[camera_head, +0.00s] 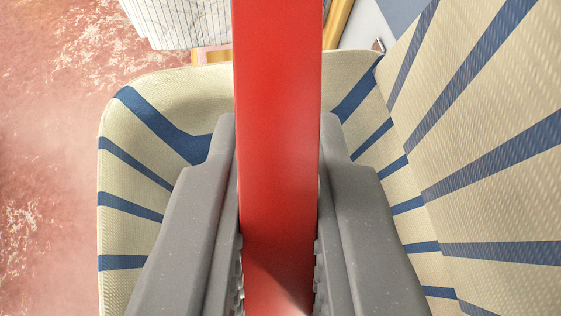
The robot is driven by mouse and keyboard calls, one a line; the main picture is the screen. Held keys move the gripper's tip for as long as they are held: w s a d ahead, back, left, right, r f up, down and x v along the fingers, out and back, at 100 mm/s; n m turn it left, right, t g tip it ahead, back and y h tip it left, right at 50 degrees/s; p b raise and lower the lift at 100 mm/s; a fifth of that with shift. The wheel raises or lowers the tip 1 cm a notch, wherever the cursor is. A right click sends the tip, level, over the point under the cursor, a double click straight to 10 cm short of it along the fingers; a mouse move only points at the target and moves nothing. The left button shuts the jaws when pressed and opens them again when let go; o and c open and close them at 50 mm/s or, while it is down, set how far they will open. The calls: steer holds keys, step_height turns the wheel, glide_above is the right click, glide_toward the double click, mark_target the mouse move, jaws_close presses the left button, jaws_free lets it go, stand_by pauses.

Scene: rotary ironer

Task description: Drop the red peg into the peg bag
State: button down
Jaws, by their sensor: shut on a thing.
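My gripper (278,150) is shut on the red peg (278,110). The peg stands between the two grey fingers and runs up past the top edge of the picture. Behind and below it is the peg bag (118,225), a cream cloth bag with blue stripes. Its rim curves around the gripper on the left and far sides, and its tall striped back panel (500,110) rises on the right. The peg appears over the bag's mouth. The peg and fingers hide the middle of the bag, and I cannot tell how deep the peg's lower end is.
A white cloth with thin dark stripes (180,20) hangs at the top left, beyond the bag's far rim. A reddish, mottled floor (50,160) shows on the left. A yellow wooden piece (338,22) and a pale surface (365,25) are at the top right of the peg.

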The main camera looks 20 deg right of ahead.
stand_by(0.4)
steer(key=c, duration=0.9)
jaws_free()
steer(key=shift+s, duration=0.1)
steer(key=shift+s+a+r+b, duration=0.3)
steer(key=shift+s+b, duration=0.3)
steer(key=shift+s, duration=0.65)
steer(key=shift+s+a+r+b, duration=0.25)
steer(key=shift+s+b, duration=0.4)
steer(key=shift+s, duration=0.6)
steer(key=shift+s+a+r+b, duration=0.2)
steer(key=shift+s+a+b, duration=0.3)
steer(key=shift+s, duration=0.75)
steer(key=shift+d, duration=0.15)
steer(key=s+a+r+n+t+y+b, duration=0.1)
steer(key=s+a+r+t+y+b, duration=0.1)
steer(key=s+a+b, duration=1.1)
steer(key=s+a+t, duration=0.1)
steer(key=a, duration=0.3)
steer(key=shift+s+a+t+y, duration=0.3)
steer(key=shift+s+a+t, duration=0.1)
